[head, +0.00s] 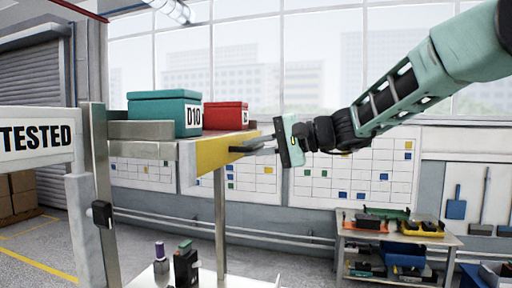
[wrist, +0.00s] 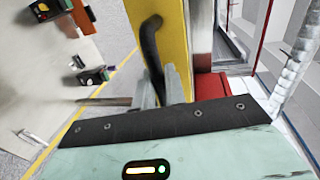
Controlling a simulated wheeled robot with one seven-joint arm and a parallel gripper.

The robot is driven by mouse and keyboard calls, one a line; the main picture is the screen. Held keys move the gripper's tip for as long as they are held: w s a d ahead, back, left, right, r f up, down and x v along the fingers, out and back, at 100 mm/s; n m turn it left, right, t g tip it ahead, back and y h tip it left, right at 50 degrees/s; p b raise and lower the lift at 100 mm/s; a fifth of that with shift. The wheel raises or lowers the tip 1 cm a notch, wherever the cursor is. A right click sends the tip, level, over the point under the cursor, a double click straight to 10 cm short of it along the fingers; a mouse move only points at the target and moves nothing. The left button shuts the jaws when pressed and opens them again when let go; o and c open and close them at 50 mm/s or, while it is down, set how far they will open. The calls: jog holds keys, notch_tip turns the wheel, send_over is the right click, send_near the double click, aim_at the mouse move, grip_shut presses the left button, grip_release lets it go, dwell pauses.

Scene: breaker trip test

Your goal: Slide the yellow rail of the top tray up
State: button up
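The top tray (head: 155,149) is a flat shelf on metal posts, left of centre in the head view. Its yellow rail (head: 222,152) runs along the right end, and it stands upright in the wrist view (wrist: 160,18). A curved black handle (wrist: 149,42) sticks out from the rail. My gripper (head: 258,145) reaches the rail from the right. In the wrist view its two grey fingers (wrist: 160,88) lie on both sides of the handle's lower part, with no clear gap. The tips are partly hidden by the handle.
On the tray stand a teal box (head: 165,112) marked D10 and a red box (head: 226,115). A lower shelf holds small breakers (head: 186,265). A sign reading TESTED (head: 36,136) is at the left. A workbench (head: 398,238) with parts stands at the right.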

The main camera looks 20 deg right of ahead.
grip_shut()
jog(key=shift+r+b, duration=0.45)
jog(key=shift+r, duration=2.4)
jog(key=o, duration=0.6)
grip_release()
jog(key=shift+c, duration=0.2)
jog(key=shift+f, duration=0.1)
jog(key=b+v, duration=0.6)
jog(key=v, duration=1.1)
jog(key=shift+d, duration=0.2)
